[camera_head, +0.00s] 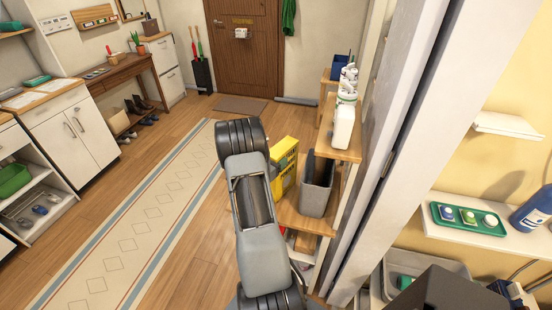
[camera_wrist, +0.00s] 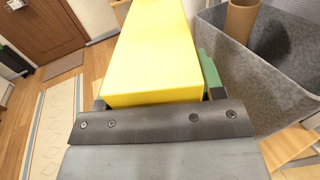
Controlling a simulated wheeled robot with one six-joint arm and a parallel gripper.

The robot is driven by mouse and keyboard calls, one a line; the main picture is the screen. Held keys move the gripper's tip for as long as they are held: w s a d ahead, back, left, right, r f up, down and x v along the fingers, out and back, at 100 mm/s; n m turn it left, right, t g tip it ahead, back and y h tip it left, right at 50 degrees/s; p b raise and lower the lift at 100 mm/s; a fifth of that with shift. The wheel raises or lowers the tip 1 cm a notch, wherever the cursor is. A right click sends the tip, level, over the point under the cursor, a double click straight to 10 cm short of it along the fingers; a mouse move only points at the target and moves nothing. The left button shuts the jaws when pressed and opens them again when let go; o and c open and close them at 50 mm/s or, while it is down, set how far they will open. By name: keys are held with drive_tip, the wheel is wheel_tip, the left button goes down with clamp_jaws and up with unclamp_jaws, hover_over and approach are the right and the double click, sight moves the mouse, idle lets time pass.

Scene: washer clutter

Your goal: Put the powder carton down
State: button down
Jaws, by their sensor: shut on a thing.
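The yellow powder carton (camera_head: 284,158) is just right of my arm in the head view, close to the wooden shelf unit (camera_head: 289,217). In the wrist view the carton (camera_wrist: 150,50) fills the upper middle, between the jaws of my gripper (camera_wrist: 158,100). My gripper is shut on it. In the head view my arm hides the gripper and part of the carton. The carton's underside is hidden, so I cannot tell whether it touches the shelf.
A grey bin (camera_head: 317,184) stands on the shelf right of the carton; a brown tube (camera_wrist: 241,18) is in it. A green thing (camera_wrist: 209,75) shows beside the carton. White bottles (camera_head: 345,110) stand on the higher shelf. The floor runner (camera_head: 135,205) at left is clear.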

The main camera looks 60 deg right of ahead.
drive_tip(key=shift+b, duration=0.3)
drive_tip(key=shift+c, duration=1.2)
unclamp_jaws()
drive_tip(key=shift+f, duration=0.1)
